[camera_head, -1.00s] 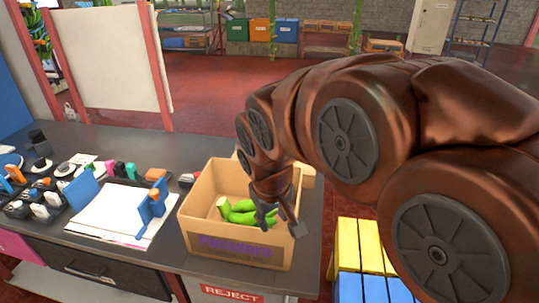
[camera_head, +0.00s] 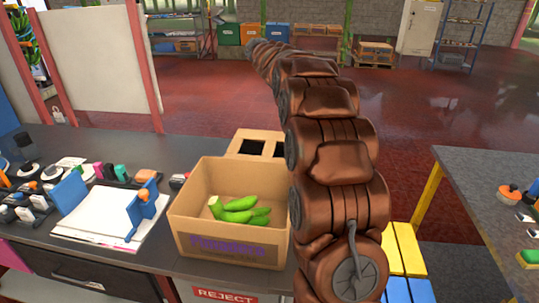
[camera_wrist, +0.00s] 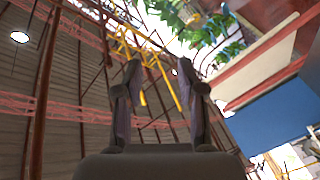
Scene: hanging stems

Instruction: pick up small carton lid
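A cardboard piece with two dark openings (camera_head: 262,134), which looks like the small carton lid, lies on the dark table just behind the open carton (camera_head: 190,225). Its near part is hidden by the carton. The carton holds several green bananas (camera_head: 240,204). My arm rises to the right of the carton and reaches away; my gripper cannot be made out in the head view. In the wrist view my gripper (camera_wrist: 158,72) has its two fingers apart with nothing between them. It points up toward the roof, away from the carton and lid.
Papers (camera_head: 108,222) and a blue holder (camera_head: 69,191) lie left of the carton, with small tools beyond. A yellow and blue slatted stand (camera_head: 405,250) is right of the table. Another table (camera_head: 490,190) stands far right. Red floor lies open behind.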

